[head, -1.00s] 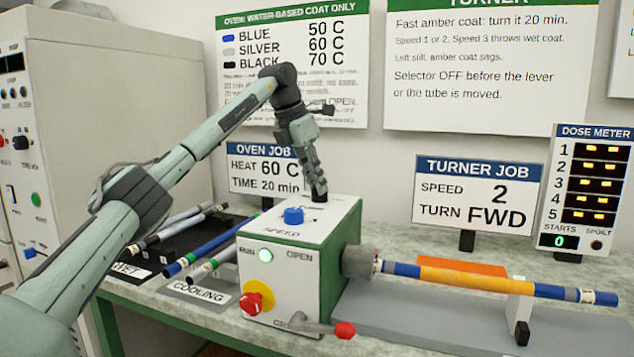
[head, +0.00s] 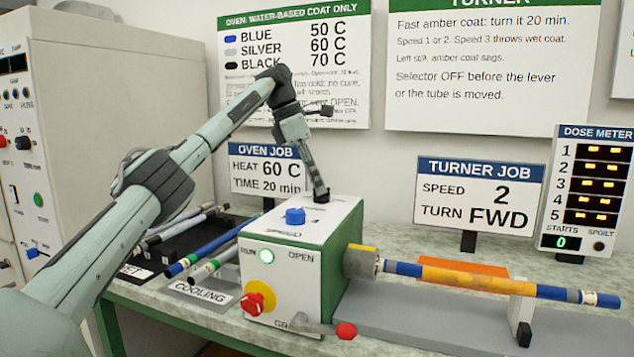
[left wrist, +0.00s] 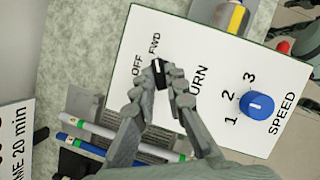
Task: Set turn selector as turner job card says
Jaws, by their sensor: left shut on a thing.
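The turner box (head: 325,240) has a lit green RUN light (head: 267,256). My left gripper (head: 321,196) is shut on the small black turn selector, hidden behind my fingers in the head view. In the left wrist view my left gripper (left wrist: 164,84) has the selector (left wrist: 160,72) between its fingertips; its white mark points roughly at FWD, with OFF beside it. The blue speed knob (left wrist: 257,104) has its mark towards 2; it also shows in the head view (head: 295,216). The turner job card (head: 480,195) reads speed 2, turn FWD. My right gripper is not in view.
A blue tube with an amber middle (head: 475,279) runs from the chuck (head: 360,262) over a white support (head: 521,306). A red-tipped lever (head: 345,331) and red stop button (head: 253,304) are at the box front. Several tubes lie left. The dose meter (head: 587,195) shows starts 0.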

